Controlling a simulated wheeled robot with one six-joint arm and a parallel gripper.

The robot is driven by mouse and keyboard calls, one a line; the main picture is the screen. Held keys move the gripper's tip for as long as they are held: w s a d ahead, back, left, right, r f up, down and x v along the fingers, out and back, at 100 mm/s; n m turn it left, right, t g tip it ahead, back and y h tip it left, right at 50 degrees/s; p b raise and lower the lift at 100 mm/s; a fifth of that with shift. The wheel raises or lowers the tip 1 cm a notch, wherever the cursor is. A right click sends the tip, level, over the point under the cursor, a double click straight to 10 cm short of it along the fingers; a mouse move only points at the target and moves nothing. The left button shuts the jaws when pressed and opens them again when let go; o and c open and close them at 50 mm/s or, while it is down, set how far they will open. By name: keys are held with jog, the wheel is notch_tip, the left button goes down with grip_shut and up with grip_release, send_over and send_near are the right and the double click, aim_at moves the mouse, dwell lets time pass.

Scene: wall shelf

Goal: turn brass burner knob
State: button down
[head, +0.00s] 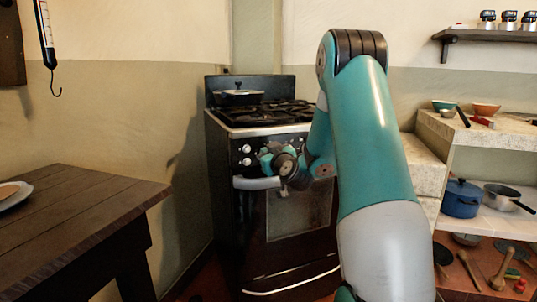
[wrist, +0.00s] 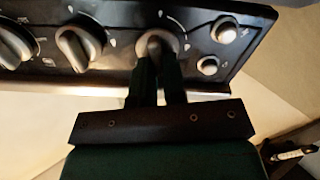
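The stove (head: 270,180) stands against the wall in the head view, with its knob panel on the upper front. In the wrist view, a row of knobs runs along the dark panel (wrist: 112,12). The knob (wrist: 155,42) at the right of the row lies between my fingertips, its grip bar pointing roughly along my fingers. My gripper (wrist: 157,60) has its two dark fingers close together, one on each side of this bar, and looks shut on it. In the head view my wrist hides the fingers and this knob. The warm light makes the knob's metal hard to name.
Two more knobs (wrist: 78,42) sit to the left, and two round buttons (wrist: 207,65) sit close on the right. The oven handle (head: 257,183) runs below the panel. A wooden table (head: 75,215) stands left; a stone counter (head: 470,135) stands right. A pan (head: 240,95) is on the stove.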

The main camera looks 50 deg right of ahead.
jog(key=shift+f+b, duration=0.1)
jog(key=shift+b, duration=0.3)
jog(key=n+b, duration=0.4)
jog(key=b, duration=0.2)
jog(key=n+b, duration=0.4)
jog(key=b, duration=0.2)
jog(key=f+n+b, duration=0.1)
jog(key=n+b, duration=0.3)
jog(key=b, duration=0.2)
jog(key=shift+w+a+n, duration=0.2)
jog(key=shift+a+n, duration=0.2)
jog(key=shift+r+b, duration=0.1)
jog(key=shift+b, duration=0.25)
jog(key=c, duration=1.2)
grip_release()
